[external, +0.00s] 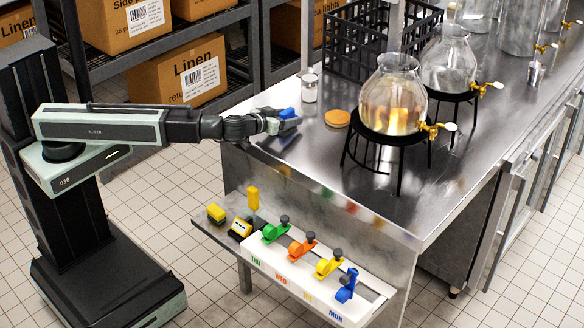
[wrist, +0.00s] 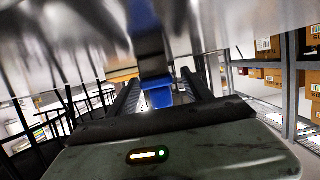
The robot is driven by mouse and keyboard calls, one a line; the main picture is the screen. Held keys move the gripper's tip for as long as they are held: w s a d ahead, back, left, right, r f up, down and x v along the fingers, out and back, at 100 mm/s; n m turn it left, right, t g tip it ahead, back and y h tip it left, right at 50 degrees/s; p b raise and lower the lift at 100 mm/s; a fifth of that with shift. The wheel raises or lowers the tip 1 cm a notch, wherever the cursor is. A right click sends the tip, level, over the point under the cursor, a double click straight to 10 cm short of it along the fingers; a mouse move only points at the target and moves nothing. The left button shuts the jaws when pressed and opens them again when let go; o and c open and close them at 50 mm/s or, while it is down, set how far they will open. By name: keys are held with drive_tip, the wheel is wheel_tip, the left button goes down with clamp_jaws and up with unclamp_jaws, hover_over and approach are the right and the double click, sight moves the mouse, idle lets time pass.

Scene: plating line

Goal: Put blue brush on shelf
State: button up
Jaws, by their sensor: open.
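A blue piece (external: 287,113), which looks like the blue brush, is at the end of my arm, over the left edge of the steel counter. My gripper (external: 284,124) is around or right beside it, with its jaws open. In the wrist view the blue piece (wrist: 160,98) shows between the two dark fingers of my gripper (wrist: 161,92), below a dark part. Whether it touches the counter is unclear. A low shelf (external: 208,229) is fixed to the counter's front, below my gripper.
On the low shelf are yellow items (external: 216,213) and a white rail (external: 372,307) with green, orange, yellow and blue pieces. The counter (external: 433,190) holds a glass dispenser (external: 391,85), a cork disc (external: 337,118), a small jar (external: 310,90) and a black crate (external: 345,55). Racks with cartons (external: 180,75) stand behind.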

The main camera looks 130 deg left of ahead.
sight(287, 110)
clamp_jaws()
wheel_tip(287, 110, up, 10)
drive_tip(key=p, duration=1)
drive_tip(key=shift+r, duration=0.2)
drive_tip(key=shift+f, duration=0.1)
drive_tip(key=shift+f, duration=0.1)
